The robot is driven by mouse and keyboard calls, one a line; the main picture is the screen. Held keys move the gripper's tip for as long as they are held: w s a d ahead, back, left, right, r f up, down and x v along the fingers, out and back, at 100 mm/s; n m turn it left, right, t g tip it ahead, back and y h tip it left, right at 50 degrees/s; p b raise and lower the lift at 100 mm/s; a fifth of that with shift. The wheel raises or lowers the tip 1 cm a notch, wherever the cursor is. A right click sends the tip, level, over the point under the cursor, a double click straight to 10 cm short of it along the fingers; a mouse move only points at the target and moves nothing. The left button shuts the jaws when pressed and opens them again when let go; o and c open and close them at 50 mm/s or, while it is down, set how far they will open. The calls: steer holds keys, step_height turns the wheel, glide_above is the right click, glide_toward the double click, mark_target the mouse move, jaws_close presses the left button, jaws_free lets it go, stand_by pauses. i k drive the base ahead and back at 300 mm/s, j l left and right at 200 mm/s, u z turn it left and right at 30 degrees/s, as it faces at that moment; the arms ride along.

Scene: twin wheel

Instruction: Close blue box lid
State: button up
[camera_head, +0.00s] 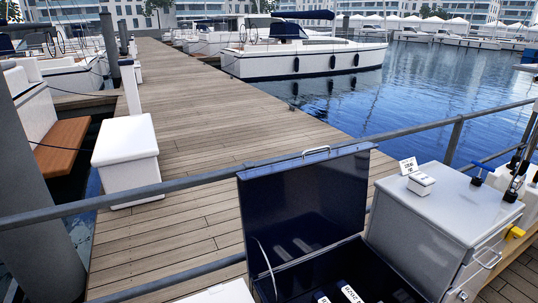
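The dark blue box (358,270) stands at the bottom middle of the head view, cut off by the lower edge. Its blue lid (305,205) is open and stands up at the back, with a pale handle (316,150) on its top edge. A thin pale cord or stay (264,262) runs near the lid's left side. Inside the box are dark items with white labels (350,293), only partly visible. My gripper is not in view.
A grey cabinet (425,235) stands right of the box, with a small white block and a sign (408,165) on top. Metal railings (200,193) pass behind the lid. Beyond lie a wooden dock (190,120), a white dock box (126,150), water and moored boats.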

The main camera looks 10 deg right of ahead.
mark_target(291, 210)
steer(key=i+l, duration=0.15)
steer(key=l, duration=0.25)
steer(key=i+l, duration=0.1)
steer(key=l, duration=0.3)
steer(key=i+l, duration=0.15)
steer(key=l, duration=0.2)
steer(key=i+l, duration=0.15)
steer(key=l, duration=0.25)
steer(key=z, duration=0.05)
